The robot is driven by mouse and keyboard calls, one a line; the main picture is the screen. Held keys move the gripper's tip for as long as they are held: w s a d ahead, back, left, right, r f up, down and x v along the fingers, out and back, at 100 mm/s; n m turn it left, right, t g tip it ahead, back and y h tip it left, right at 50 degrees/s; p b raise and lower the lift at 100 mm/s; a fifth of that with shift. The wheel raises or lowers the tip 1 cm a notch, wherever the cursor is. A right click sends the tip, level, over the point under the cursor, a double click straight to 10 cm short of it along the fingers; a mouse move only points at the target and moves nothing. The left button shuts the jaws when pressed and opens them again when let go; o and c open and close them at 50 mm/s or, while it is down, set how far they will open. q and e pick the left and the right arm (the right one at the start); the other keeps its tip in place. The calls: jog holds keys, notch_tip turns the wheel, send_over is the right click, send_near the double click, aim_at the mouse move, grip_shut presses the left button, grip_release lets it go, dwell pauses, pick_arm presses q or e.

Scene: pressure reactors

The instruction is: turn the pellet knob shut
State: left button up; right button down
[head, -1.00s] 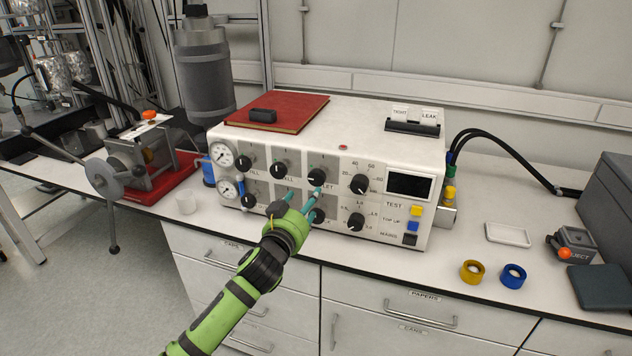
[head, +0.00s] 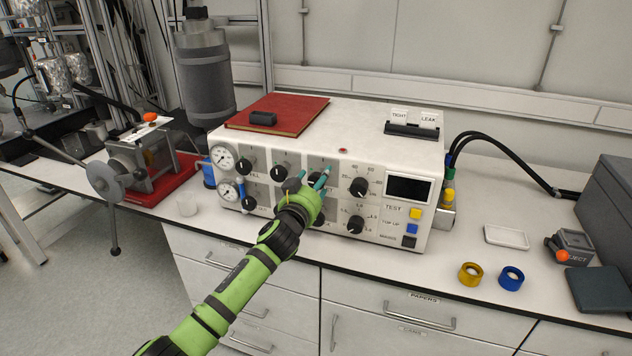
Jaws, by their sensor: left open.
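The white control box (head: 375,122) stands on the bench with black knobs on its front. The pellet knob (head: 314,180) is the third one in the upper row, and its label is mostly covered by my gripper. My left gripper (head: 309,181) is in front of this knob, with its teal fingers apart, one on each side of the knob in the picture. I cannot tell whether the fingers touch it. The knob's pointer is hidden. My right gripper is not in view.
Other knobs lie close by: one to the left (head: 280,173), one to the right (head: 359,187). A red book (head: 290,108) lies on the box. A yellow ring (head: 470,274) and a blue ring (head: 511,278) lie on the bench at the right.

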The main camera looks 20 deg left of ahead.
pick_arm(q)
jog(key=c, duration=1.1)
jog(key=shift+c, duration=0.3)
